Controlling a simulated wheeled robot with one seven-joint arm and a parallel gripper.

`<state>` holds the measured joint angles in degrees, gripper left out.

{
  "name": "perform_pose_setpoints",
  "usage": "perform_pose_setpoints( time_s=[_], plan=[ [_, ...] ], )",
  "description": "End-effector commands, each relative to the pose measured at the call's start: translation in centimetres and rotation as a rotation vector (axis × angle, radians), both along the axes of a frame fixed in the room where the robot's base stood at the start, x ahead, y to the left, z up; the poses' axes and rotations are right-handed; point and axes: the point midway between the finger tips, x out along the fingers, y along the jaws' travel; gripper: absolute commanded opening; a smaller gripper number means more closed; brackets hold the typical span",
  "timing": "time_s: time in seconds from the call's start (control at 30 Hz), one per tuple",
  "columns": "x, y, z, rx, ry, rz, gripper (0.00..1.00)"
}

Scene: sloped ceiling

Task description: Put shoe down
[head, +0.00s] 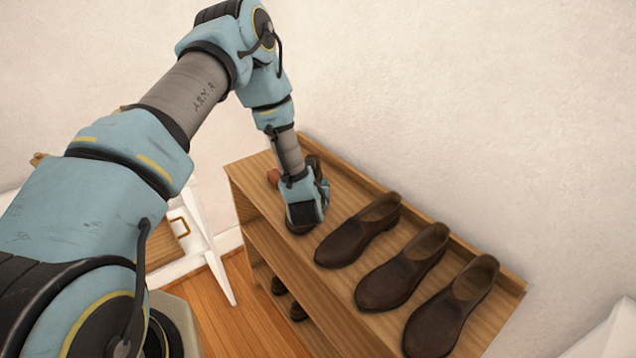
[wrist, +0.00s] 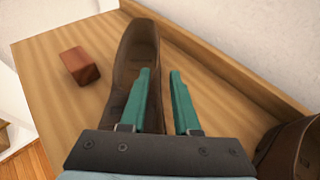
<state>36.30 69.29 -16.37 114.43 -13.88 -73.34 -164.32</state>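A dark brown shoe (wrist: 136,52) is at the left end of the top board of a wooden shoe rack (head: 252,196). It looks level with the board, but its underside is hidden. My gripper (wrist: 160,72) is directly over it, pointing down. The fingers are apart: the left one overlaps the shoe, the right one is by its right side, with a visible gap between them.
Three similar brown shoes, the nearest one (head: 358,230) among them, stand in a row to the right on the rack. A small reddish-brown block (wrist: 79,66) lies left of the shoe. Dark shoes (head: 289,298) are on the lower shelf. A wall runs behind the rack.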

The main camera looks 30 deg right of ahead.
Motion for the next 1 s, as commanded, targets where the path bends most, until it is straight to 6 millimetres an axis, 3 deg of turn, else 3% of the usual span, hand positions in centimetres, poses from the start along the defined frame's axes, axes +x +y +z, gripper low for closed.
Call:
perform_pose_setpoints(
  time_s=[0.43,1.0],
  plan=[
    [-0.2,0.1,0.4,0.001,0.001,0.0,0.4],
    [-8.2,5.5,4.1,0.001,0.001,0.0,0.4]
  ],
)
